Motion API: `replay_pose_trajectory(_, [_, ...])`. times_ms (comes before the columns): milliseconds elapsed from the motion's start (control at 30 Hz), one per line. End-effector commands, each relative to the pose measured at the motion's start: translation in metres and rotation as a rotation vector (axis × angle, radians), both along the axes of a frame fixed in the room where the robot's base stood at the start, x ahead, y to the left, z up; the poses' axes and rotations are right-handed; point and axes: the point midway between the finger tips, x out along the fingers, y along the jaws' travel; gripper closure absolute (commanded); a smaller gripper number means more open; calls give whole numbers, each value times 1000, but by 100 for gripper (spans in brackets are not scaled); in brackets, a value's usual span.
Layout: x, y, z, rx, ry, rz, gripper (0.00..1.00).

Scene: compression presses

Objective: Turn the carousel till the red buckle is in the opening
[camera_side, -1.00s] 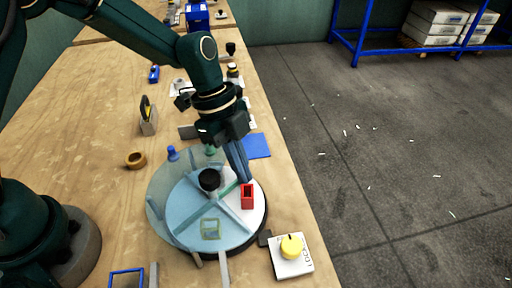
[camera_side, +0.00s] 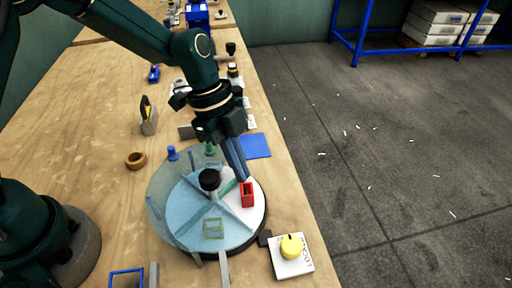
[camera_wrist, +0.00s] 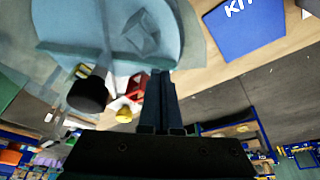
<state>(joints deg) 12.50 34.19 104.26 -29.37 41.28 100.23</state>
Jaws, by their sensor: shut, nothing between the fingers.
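The round carousel (camera_side: 232,235) stands on the bench with a dark hub knob (camera_side: 209,180) and upright dividers. A clear bluish cover (camera_side: 163,195) spans much of its left and front; the uncovered opening shows white at the right. The red buckle (camera_side: 247,194), a small hollow block, sits in this white part, near the rim. It shows partly in the wrist view (camera_wrist: 135,86). An olive square frame (camera_side: 213,229) lies under the cover. My gripper (camera_side: 245,179) is shut and empty, fingertips down right behind the red buckle; whether they touch it or a divider I cannot tell.
A white plate with a yellow knob (camera_side: 291,247) stands at the front right. A blue mat (camera_side: 255,146) lies behind the carousel. A wooden ring (camera_side: 135,160) and a blue peg (camera_side: 172,153) stand at the left. The bench edge runs close along the right.

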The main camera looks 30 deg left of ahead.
Motion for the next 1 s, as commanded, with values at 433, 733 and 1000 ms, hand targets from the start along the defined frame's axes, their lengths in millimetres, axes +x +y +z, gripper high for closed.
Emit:
replay_pose_trajectory(433, [3,26,72,0,-5,3,100])
replay_pose_trajectory(733, [6,34,106,-4,-47,9,100])
replay_pose_trajectory(1000, [-26,58,157,28,-187,150,100])
